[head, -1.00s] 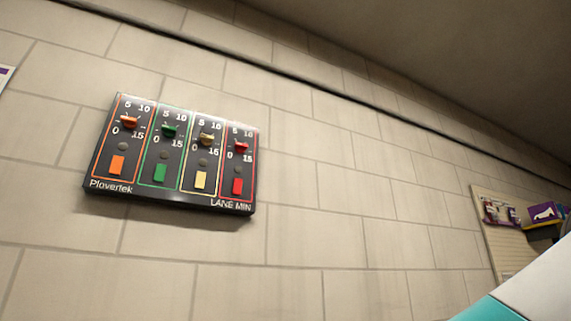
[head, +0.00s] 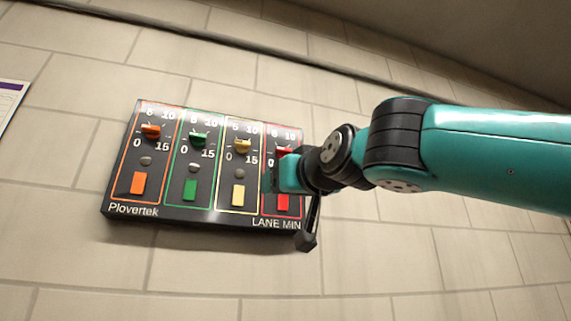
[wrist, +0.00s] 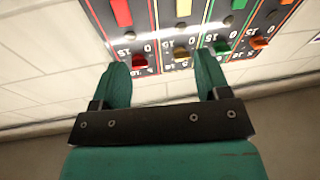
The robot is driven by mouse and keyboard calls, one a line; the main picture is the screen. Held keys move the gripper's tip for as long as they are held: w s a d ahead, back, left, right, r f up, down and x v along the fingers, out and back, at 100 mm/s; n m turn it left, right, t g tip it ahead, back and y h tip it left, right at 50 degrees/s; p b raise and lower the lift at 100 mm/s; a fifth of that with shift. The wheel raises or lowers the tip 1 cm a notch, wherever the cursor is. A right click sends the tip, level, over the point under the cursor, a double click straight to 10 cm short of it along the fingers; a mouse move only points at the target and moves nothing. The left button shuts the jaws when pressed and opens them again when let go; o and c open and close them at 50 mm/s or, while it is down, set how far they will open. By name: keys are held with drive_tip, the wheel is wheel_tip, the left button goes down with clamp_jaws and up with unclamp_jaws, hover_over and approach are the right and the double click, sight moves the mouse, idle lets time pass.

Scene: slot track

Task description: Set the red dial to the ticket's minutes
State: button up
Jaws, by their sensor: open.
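The red dial (head: 284,151) is at the top of the rightmost lane of a dark wall panel (head: 150,211) marked "Plovertek" and "LANE MIN". My gripper (head: 276,177) is in front of that lane and hides part of its scale. In the wrist view, where the panel is upside down, my gripper (wrist: 160,66) is open and empty. The red dial (wrist: 140,62) appears between the fingers, close to the left one; the yellow dial (wrist: 181,53) also appears between them. I cannot tell any contact. The red pointer's exact setting is unclear.
Orange (head: 150,130), green (head: 198,139) and yellow (head: 242,145) dials stand left of the red one, each above a coloured button. A paper with a purple band (head: 10,104) is at the left edge, its text unreadable. Bare wall surrounds the panel.

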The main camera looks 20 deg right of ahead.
sight(285, 150)
drive_tip(key=s+d+r+m+t+h, duration=0.1)
drive_tip(key=d+r+m+h, duration=0.1)
drive_tip(key=r, duration=0.2)
drive_tip(key=s+d+r+m+t+h, duration=0.1)
drive_tip(key=s+d+r, duration=0.1)
drive_tip(key=r, duration=0.3)
drive_tip(key=p+x, duration=0.4)
drive_tip(key=x, duration=0.1)
drive_tip(key=p+x, duration=0.4)
drive_tip(key=x, duration=0.1)
drive_tip(key=p+x, duration=0.3)
drive_tip(key=x, duration=0.3)
drive_tip(key=shift+r+p, duration=0.35)
drive_tip(key=shift+p, duration=0.05)
drive_tip(key=shift+w+a+r+p, duration=0.1)
drive_tip(key=shift+w+p, duration=0.25)
drive_tip(key=shift+w, duration=0.3)
drive_tip(key=c, duration=0.9)
